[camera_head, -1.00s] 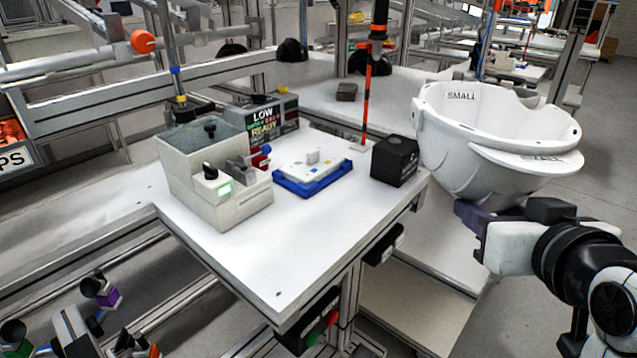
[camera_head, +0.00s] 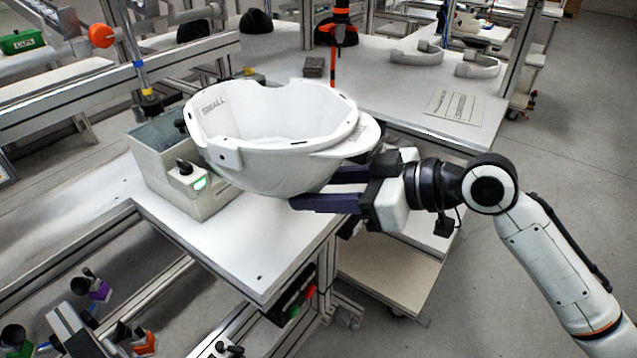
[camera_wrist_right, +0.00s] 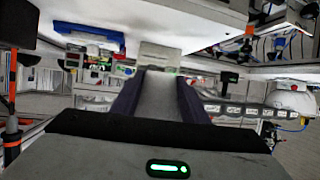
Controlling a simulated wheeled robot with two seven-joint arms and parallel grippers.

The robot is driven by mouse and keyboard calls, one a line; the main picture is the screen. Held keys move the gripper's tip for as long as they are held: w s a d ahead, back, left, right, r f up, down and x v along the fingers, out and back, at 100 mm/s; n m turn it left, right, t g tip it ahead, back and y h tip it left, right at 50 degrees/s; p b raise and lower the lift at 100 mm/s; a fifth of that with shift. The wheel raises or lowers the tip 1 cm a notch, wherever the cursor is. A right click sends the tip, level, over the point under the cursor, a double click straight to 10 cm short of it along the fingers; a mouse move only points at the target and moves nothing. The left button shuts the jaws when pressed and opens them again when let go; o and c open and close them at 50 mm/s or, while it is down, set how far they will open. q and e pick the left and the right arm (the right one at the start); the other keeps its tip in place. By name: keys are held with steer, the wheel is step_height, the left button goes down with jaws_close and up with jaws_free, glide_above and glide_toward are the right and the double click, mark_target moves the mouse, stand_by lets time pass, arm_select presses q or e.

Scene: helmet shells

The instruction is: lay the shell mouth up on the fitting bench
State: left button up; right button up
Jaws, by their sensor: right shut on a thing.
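The white helmet shell (camera_head: 270,145), marked SMALL, is in the air over the near white bench (camera_head: 235,250), mouth up and slightly tilted. My right gripper (camera_head: 322,190) comes in from the right, its dark purple fingers under the shell's right side, near the brim. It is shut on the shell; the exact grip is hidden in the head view. In the right wrist view, a pale piece (camera_wrist_right: 158,95) lies between the fingers. The pictures do not settle which bench is the fitting bench. My left gripper is not in view.
A grey machine with a green light (camera_head: 165,165) stands on the near bench, close behind the shell's left side. A blue tray (camera_wrist_right: 90,36) shows in the wrist view. The back bench (camera_head: 400,95) holds a printed sheet (camera_head: 455,106) and headbands (camera_head: 415,55). The near bench's front corner is clear.

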mark_target(321, 229)
steer(key=shift+d, duration=0.1)
steer(key=shift+s+f, duration=0.1)
steer(key=shift+f+b, duration=2.7)
steer(key=shift+f, duration=1.45)
steer(key=o, duration=1.4)
steer(key=shift+f, duration=0.15)
steer(key=shift+d, duration=0.1)
